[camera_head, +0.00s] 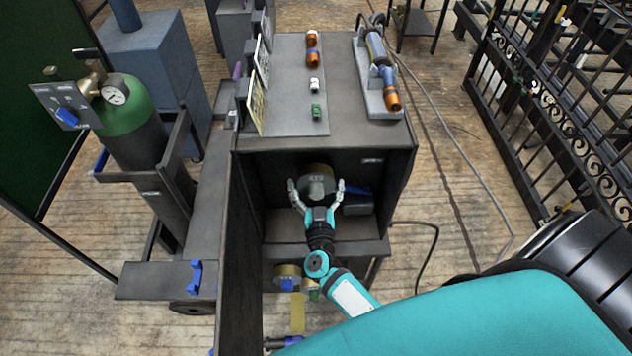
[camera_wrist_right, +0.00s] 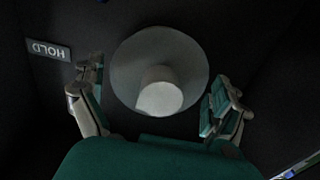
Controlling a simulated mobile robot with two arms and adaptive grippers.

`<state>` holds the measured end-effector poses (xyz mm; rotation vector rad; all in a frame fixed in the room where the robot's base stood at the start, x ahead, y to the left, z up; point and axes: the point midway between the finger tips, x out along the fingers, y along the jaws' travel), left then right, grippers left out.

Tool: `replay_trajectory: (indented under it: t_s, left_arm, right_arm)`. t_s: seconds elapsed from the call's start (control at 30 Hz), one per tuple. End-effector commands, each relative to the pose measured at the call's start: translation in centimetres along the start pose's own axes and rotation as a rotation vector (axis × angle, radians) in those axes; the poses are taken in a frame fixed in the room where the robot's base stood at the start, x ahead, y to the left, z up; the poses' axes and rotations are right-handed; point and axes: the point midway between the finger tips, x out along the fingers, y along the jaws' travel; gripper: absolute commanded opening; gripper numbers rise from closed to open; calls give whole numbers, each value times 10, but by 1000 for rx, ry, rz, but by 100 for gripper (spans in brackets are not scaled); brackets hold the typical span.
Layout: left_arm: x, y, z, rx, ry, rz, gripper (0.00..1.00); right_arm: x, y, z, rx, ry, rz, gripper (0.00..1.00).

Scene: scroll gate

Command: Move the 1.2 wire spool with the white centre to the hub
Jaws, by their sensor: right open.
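A wire spool (camera_head: 317,184) with a grey flange and a tan rim is inside the open cabinet compartment. In the right wrist view the spool (camera_wrist_right: 128,72) shows face-on, with a pale white centre standing out from its round flange. My right gripper (camera_head: 316,186) reaches into the compartment. It is open, with one finger on each side of the spool; the wrist view shows gaps between fingers and flange. I cannot make out the hub for certain. My left gripper is not in view.
A HOLD label (camera_wrist_right: 48,50) is on the compartment wall. A dark box with a blue part (camera_head: 357,205) sits right of the spool. More spools, one with a blue centre (camera_head: 287,275), hang below the compartment ledge. The open cabinet door (camera_head: 245,250) stands close on the left.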

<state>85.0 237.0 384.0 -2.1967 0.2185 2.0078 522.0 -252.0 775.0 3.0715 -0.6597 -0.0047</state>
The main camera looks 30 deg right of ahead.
Motion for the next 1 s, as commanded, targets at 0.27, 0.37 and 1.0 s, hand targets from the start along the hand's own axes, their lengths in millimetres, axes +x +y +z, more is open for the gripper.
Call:
replay_trajectory:
  t_s: [0.27, 0.37, 1.0]
  left_arm:
    - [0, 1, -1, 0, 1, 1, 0]
    - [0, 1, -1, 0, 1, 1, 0]
    - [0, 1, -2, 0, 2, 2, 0]
  right_arm:
    - [-60, 0, 0, 1, -2, 1, 100]
    - [-79, 0, -1, 0, 0, 1, 100]
    - [-116, -20, 44, -38, -77, -136, 100]
